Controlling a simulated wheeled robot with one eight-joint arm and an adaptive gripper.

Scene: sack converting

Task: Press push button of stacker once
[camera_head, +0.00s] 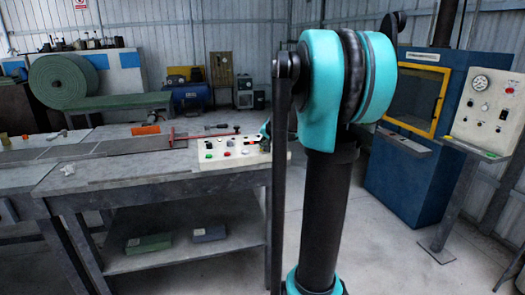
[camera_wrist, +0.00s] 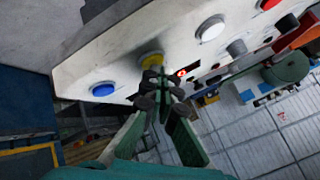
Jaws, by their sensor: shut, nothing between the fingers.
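A pale control panel (camera_wrist: 120,50) with several round buttons fills the upper part of the wrist view, tilted. My gripper (camera_wrist: 160,82) is shut and empty, its fingertips in front of the panel by the yellow button (camera_wrist: 151,58), partly overlapping it. I cannot tell whether they touch. In the head view a panel (camera_head: 208,163) lies on the table's right end; my arm hides most of the gripper there.
The grey workbench (camera_head: 150,180) carries an orange item (camera_head: 146,130) and a red bar tool (camera_head: 205,135). A blue machine (camera_head: 410,165) with a yellow-framed window and a separate gauge panel (camera_head: 490,110) stand at right. Bare floor lies between.

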